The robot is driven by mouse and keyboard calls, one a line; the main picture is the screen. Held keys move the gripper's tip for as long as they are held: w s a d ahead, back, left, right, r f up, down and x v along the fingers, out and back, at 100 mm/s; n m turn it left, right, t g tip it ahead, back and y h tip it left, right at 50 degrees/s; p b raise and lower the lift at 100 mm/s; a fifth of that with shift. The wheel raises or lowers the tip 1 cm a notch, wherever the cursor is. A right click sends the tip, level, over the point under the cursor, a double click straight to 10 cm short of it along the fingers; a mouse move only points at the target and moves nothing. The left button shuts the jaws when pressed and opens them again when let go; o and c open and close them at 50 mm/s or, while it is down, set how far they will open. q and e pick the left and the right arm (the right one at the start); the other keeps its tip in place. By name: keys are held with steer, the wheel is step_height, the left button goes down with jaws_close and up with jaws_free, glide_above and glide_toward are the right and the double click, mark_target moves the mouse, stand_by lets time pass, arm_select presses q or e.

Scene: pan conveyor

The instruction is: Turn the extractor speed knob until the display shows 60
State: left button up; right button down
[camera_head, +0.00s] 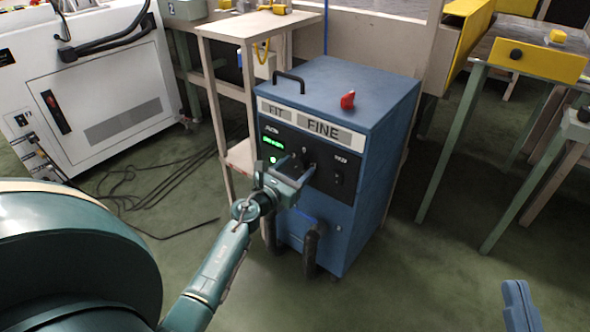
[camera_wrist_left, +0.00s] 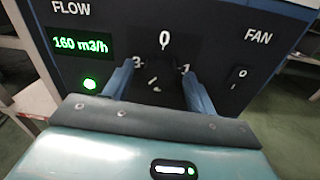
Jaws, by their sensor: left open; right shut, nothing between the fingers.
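The blue extractor box (camera_head: 372,150) stands on the floor with its dark control panel facing my left arm. In the left wrist view, the green display (camera_wrist_left: 80,44) under FLOW reads 160 m3/h. The speed knob (camera_wrist_left: 162,68) is dark and hard to make out against the black panel, with marks 0, 1 and 3 around it. My left gripper (camera_head: 297,167) is open at the panel, its blue fingers on either side of the knob; I cannot tell if they touch it. My right gripper (camera_head: 519,304) is shut and empty at the lower right, away from the box.
A FAN switch (camera_wrist_left: 238,78) is right of the knob. A red object (camera_head: 348,100) and a black handle are on the box top. Dark hoses (camera_head: 311,250) leave its lower front. A wooden stand (camera_head: 232,100) is close on the left; cables lie on the green floor.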

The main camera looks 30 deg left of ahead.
arm_select(q)
steer(key=c, duration=1)
